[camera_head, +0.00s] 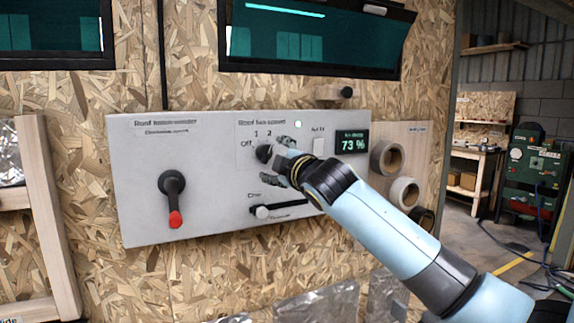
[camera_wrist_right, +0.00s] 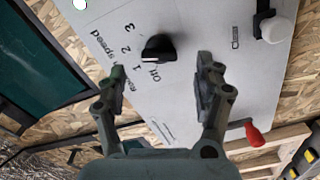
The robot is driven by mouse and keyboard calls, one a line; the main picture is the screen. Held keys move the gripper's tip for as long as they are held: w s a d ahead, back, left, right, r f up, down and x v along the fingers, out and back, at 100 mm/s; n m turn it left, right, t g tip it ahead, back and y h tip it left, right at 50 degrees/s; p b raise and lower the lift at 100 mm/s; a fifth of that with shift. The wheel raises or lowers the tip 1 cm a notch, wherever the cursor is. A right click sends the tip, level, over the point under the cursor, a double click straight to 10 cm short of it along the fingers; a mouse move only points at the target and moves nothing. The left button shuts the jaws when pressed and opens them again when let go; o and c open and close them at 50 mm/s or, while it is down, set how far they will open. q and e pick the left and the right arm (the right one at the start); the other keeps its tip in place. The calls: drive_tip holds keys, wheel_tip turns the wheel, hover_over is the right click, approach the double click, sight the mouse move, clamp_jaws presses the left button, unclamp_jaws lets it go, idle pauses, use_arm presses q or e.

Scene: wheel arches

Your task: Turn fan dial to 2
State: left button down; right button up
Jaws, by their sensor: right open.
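The fan dial (camera_head: 264,153) is a black round knob on the grey-white control panel (camera_head: 140,225), under the "Roof fan speed" label. In the right wrist view the dial (camera_wrist_right: 160,47) has a pale mark at its lower left, on the side of the printed "Off" and "1"; I cannot tell exactly which it points at. My right gripper (camera_head: 279,162) is at the dial in the head view, partly covering its surroundings. In the wrist view the right gripper (camera_wrist_right: 161,76) is open, its fingers apart, with the dial beyond and between the tips. My left gripper is not in view.
A red-tipped lever (camera_head: 173,200) is left on the panel. A slider (camera_head: 262,211) sits below the dial, and a display (camera_head: 352,142) reads 73 %. Tape rolls (camera_head: 404,191) hang at the right. A window (camera_head: 310,40) is above.

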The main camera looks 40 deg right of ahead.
drive_tip(key=v, duration=0.7)
idle(0.3)
drive_tip(key=s+a+f+m+g, duration=0.3)
drive_tip(key=s+f+m+g, duration=0.2)
drive_tip(key=s+f, duration=0.65)
drive_tip(key=s+a+f+m+g+y, duration=0.2)
drive_tip(key=s+a+f+m+g, duration=0.15)
drive_tip(key=s+f, duration=0.5)
drive_tip(key=s+a+f+m+g+y, duration=0.2)
drive_tip(key=s+a+f+g, duration=0.35)
drive_tip(key=s, duration=0.65)
wheel_tip(320, 180, down, 34)
drive_tip(key=s+d+g+b, duration=0.1)
drive_tip(key=d+b, duration=0.2)
drive_tip(key=b, duration=0.8)
drive_tip(key=s+f+b, duration=0.5)
drive_tip(key=s+f, duration=0.4)
drive_tip(key=f, duration=0.5)
drive_tip(key=s+d+f+g+b, duration=0.1)
drive_tip(key=s+f+b, duration=0.3)
drive_tip(key=s+f, duration=0.6)
wheel_tip(320, 180, down, 4)
drive_tip(key=shift+s+r+g+b, duration=0.2)
drive_tip(key=shift+g+b, duration=0.1)
drive_tip(key=shift+b, duration=0.1)
drive_tip(key=shift+m, duration=0.25)
